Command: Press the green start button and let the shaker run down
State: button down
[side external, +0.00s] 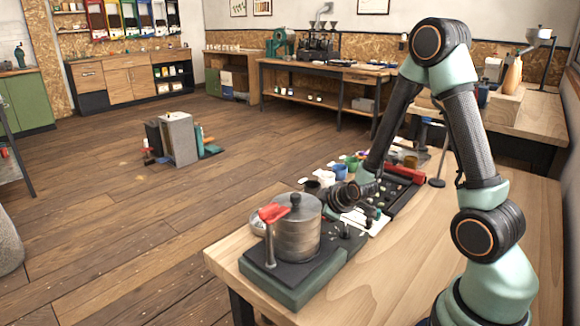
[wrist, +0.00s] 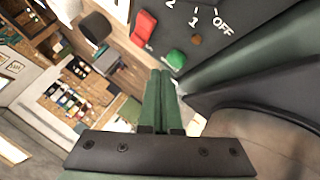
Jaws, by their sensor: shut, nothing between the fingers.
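The shaker, a stack of metal sieves with a lid (side external: 297,232), stands on a dark green base (side external: 293,290) at the table's front left corner. In the wrist view, the round green start button (wrist: 176,59) sits on a dark panel (wrist: 240,20) marked 2, 1 and OFF. My gripper (wrist: 160,73) is shut and empty, its green fingertips close below and left of the button in that view. I cannot tell whether they touch it.
A red part (wrist: 144,27) lies left of the green button. Several small cups, including a blue one (side external: 340,171), stand behind my gripper. The table (side external: 400,280) is clear at the front right.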

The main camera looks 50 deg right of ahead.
jog(key=shift+f, duration=0.1)
jog(key=shift+f, duration=0.35)
